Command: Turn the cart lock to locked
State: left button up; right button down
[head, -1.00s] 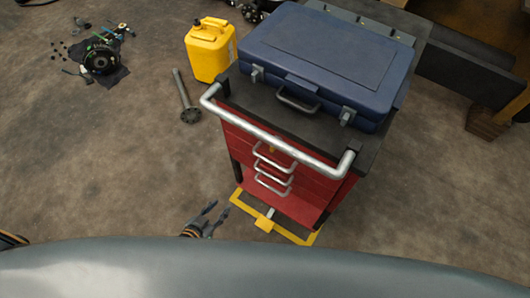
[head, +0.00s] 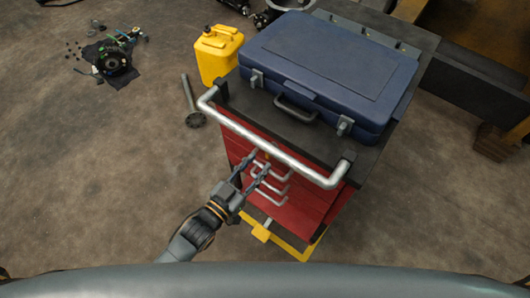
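The red tool cart (head: 312,192) stands at centre right with a dark top and a silver push handle (head: 275,146) along its near edge. A small orange-yellow piece (head: 267,155), perhaps the cart lock, shows on the upper drawer front; its setting is too small to read. My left gripper (head: 259,161) is open and empty in front of the upper drawers, its two fingers apart and pointing at the cart front. It partly hides the drawer pulls (head: 274,186). I cannot tell whether it touches anything. My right gripper is out of view.
A blue case (head: 330,65) lies on the cart top. A yellow frame with a pedal-like block (head: 262,232) sits at the cart's foot. A yellow jerrycan (head: 218,55) and a metal rod with a round flange (head: 194,110) are left of it. The left floor is largely open.

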aim_at(266, 154)
pick_arm(q)
jog(key=shift+x, duration=2.2)
jog(key=shift+c, duration=0.2)
grip_shut()
